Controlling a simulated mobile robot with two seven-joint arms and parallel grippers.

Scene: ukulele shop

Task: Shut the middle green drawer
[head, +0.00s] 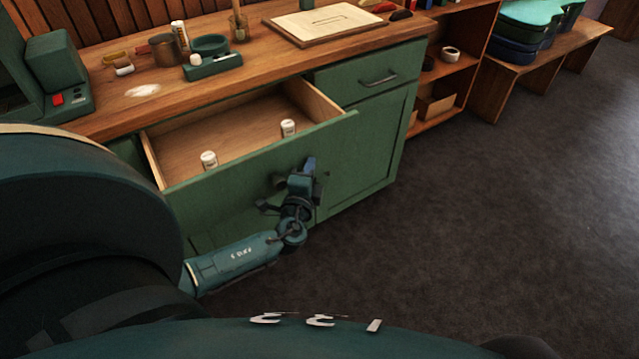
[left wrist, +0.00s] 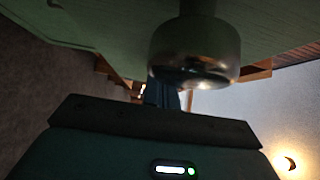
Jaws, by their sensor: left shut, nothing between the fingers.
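The middle green drawer (head: 250,154) is pulled open from the counter. Its wooden inside holds two small white-capped containers, one at the left (head: 209,160) and one at the right (head: 288,128). My left gripper (head: 308,166) is shut and empty, in front of the right part of the drawer's green front. I cannot tell whether it touches. In the left wrist view, the fingers (left wrist: 163,95) are partly hidden behind a dark rounded knob-like piece (left wrist: 195,48), with a green panel (left wrist: 110,25) above. My right gripper is not in view.
A wooden counter top (head: 110,122) above the drawer carries a green tray (head: 213,66), a cup and a board (head: 320,22). A closed drawer (head: 370,76) with a bar handle is to the right. Open shelves stand beyond. The grey floor (head: 500,220) at right is clear.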

